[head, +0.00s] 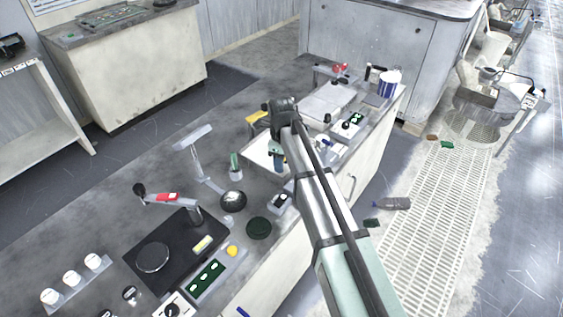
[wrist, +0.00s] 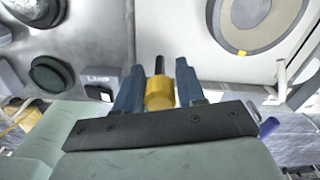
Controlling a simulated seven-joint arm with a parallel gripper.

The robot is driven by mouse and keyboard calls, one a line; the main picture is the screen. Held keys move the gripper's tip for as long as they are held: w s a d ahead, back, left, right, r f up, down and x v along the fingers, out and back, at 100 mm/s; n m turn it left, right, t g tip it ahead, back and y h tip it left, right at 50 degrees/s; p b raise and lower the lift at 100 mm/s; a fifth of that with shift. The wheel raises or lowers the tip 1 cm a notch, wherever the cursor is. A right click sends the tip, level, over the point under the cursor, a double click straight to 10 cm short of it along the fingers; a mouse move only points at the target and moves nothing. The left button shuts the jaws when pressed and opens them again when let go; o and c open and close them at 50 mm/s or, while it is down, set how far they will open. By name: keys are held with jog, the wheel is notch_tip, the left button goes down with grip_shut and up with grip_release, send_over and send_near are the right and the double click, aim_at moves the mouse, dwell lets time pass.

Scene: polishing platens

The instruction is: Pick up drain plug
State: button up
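The likely drain plug is a yellow cylinder with a black stem (wrist: 160,93) in the wrist view. It sits between the two blue fingers of my gripper (wrist: 158,82), about centred. The fingers come close to its sides, but I cannot tell whether they touch it or whether it is lifted. In the head view my gripper (head: 278,162) points down over a pale tray (head: 258,158) on the bench, beside my arm. The plug cannot be made out there; it is small or hidden.
A dark round pad (head: 259,228) and a black dome (head: 233,201) lie left of my gripper on the bench. A T-shaped stand (head: 203,160) rises nearby. A white box (head: 328,102) and a blue-and-white tub (head: 389,83) stand at the far end.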

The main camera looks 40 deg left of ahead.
grip_shut()
jog(key=shift+r, duration=0.1)
